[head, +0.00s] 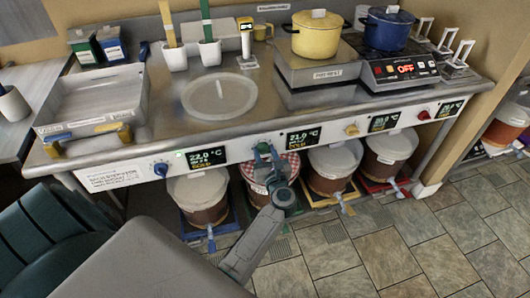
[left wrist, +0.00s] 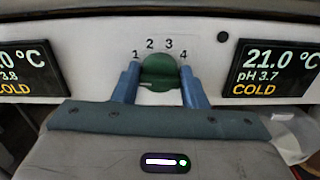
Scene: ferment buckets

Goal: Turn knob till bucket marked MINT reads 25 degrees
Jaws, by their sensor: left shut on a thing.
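My left gripper (head: 263,152) is at the counter's front panel, its blue fingers shut on either side of the green knob (left wrist: 160,70). Numbers 1 to 4 are printed above this knob. A pale line on its face points roughly left. The display (left wrist: 277,68) to its right reads 21.0 °C, pH 3.7, COLD; it also shows in the head view (head: 303,138). The display (head: 206,157) to its left reads about 22.0 °C. Below the knob is a bucket with a red-checked cover (head: 257,190). I cannot read MINT on any bucket. My right gripper is not in view.
A blue knob (head: 160,169), a yellow knob (head: 351,130) and a red knob (head: 424,115) sit along the panel. Other lidded buckets (head: 198,195) (head: 333,165) (head: 389,152) stand on the floor below. The tiled floor in front is clear at right.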

